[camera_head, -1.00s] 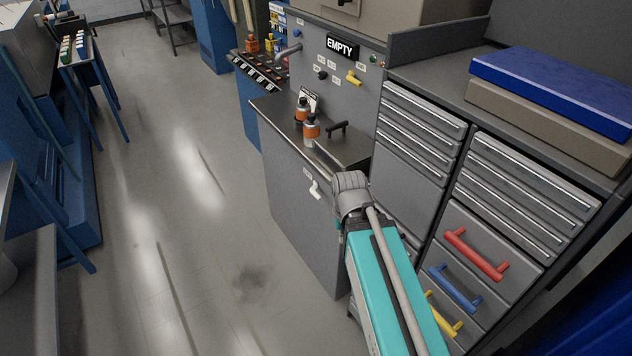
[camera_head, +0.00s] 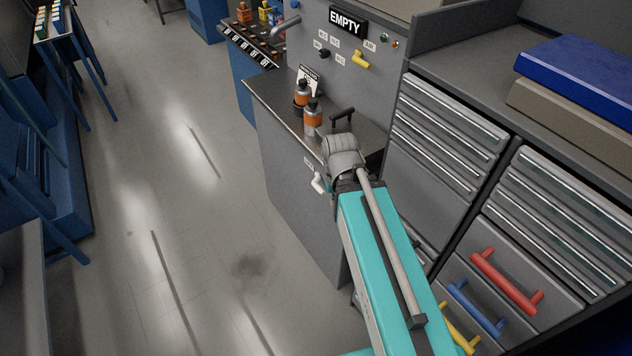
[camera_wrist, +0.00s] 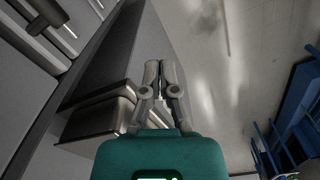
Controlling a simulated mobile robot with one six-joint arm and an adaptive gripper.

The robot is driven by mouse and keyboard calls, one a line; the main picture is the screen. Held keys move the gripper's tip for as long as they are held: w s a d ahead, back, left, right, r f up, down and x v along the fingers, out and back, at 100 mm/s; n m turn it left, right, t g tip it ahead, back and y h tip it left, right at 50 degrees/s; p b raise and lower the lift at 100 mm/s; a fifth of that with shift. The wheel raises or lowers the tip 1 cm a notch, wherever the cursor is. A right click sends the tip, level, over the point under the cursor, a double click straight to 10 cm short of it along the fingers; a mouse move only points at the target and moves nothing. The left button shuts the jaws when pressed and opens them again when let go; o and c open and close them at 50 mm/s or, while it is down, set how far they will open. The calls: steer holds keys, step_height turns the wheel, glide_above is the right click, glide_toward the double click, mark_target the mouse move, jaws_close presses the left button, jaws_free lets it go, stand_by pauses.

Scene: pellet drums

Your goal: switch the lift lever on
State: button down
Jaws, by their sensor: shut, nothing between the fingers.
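A white lever (camera_head: 318,183) with a small label above it sits on the front face of the grey cabinet, left of my wrist. A yellow lever (camera_head: 361,60) and a black knob (camera_head: 323,54) are on the upright grey panel behind the counter. The labels are too small to read, so I cannot tell which is the lift lever. My gripper (camera_wrist: 160,68) is shut and empty in the wrist view, its fingers together. In the head view my arm hides it. None of these levers can be made out in the wrist view.
Two orange-banded bottles (camera_head: 312,118) and a black handle (camera_head: 343,114) are on the counter (camera_head: 270,93). An "EMPTY" sign (camera_head: 347,21) is on the panel. Drawers with a red handle (camera_head: 506,281) and a blue handle (camera_head: 476,308) are on the right.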

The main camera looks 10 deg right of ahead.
stand_by(0.4)
steer(key=w+a+f+m+t+h+b, duration=0.1)
steer(key=w+a+f+m+h+b, duration=0.2)
steer(key=w+b, duration=0.3)
steer(key=w+a+f+m+t+h+b, duration=0.2)
steer(key=w+a+f+m+h+b, duration=0.1)
steer(key=w+m+b, duration=0.3)
steer(key=w+a+f+m+t+h+b, duration=0.1)
steer(key=w+a+f+m+h+b, duration=0.2)
steer(key=w+b, duration=0.5)
steer(key=shift+w+a+f+m+h, duration=0.15)
steer(key=shift+w+f+m+h, duration=0.4)
steer(key=shift+f, duration=0.75)
steer(key=shift+s, duration=0.15)
steer(key=b, duration=0.6)
glide_above(315, 185)
steer(key=s, duration=0.2)
step_height(315, 185, down, 6)
steer(key=shift+a+f+b, duration=0.35)
steer(key=shift+f+b, duration=0.35)
steer(key=shift+d+f+b, duration=0.25)
steer(key=shift+f+b, duration=0.75)
steer(key=shift+f, duration=0.05)
